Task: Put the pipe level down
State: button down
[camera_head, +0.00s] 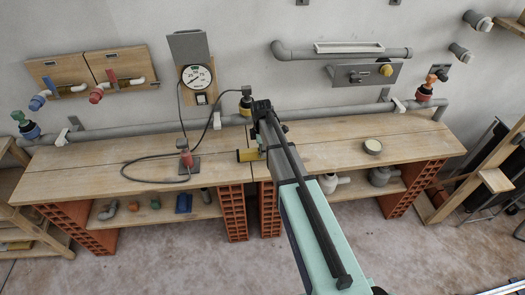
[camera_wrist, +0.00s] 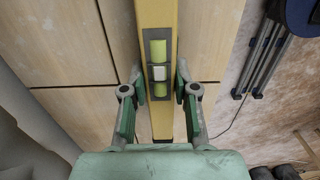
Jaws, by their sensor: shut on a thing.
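The pipe level is a yellow bar (camera_wrist: 157,18) with greenish vials in a grey window. It runs up the middle of the wrist view, between the fingers of my gripper (camera_wrist: 158,82), which is shut on it. In the head view a short yellow end of the level (camera_head: 247,156) shows left of my arm, over the workbench (camera_head: 330,152); the rest is hidden behind my arm. I cannot tell whether the level touches the wooden top.
A red-topped device (camera_head: 187,160) with a black cable stands left on the bench, below a pressure gauge (camera_head: 197,78). A grey pipe (camera_head: 330,111) runs along the bench's back. The bench between my arm and the tin is clear.

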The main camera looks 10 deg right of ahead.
jog(key=shift+f, duration=0.5)
jog(key=shift+f, duration=0.1)
jog(key=c, duration=0.9)
grip_release()
notch_tip(320, 180, up, 12)
jog(key=b, duration=0.3)
jog(key=shift+a, duration=0.1)
jog(key=shift+s, duration=0.1)
